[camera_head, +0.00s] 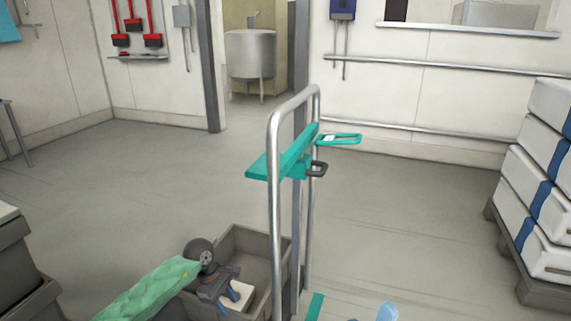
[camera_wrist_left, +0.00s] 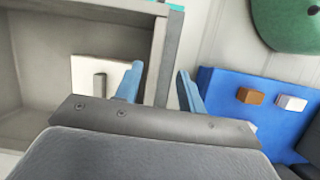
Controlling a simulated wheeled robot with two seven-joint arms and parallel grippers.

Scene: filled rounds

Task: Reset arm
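My left arm in its green sleeve (camera_head: 150,290) comes in from the lower left in the head view. My left gripper (camera_head: 232,298) is over the grey bin, near a white block (camera_head: 244,297). In the left wrist view its two blue fingers (camera_wrist_left: 158,85) stand well apart, with nothing between them. The white block, with a grey bar on top, shows beyond the left finger in that view (camera_wrist_left: 88,72). Light-blue tips at the bottom edge of the head view look like my right gripper (camera_head: 388,312); most of it is out of frame.
A trolley with a tall metal handle (camera_head: 275,190) and a teal bracket (camera_head: 285,160) stands in the middle. The grey bin (camera_head: 240,240) is beside it. White boxes with blue bands (camera_head: 540,180) are stacked on a pallet at right. Floor behind the trolley is clear.

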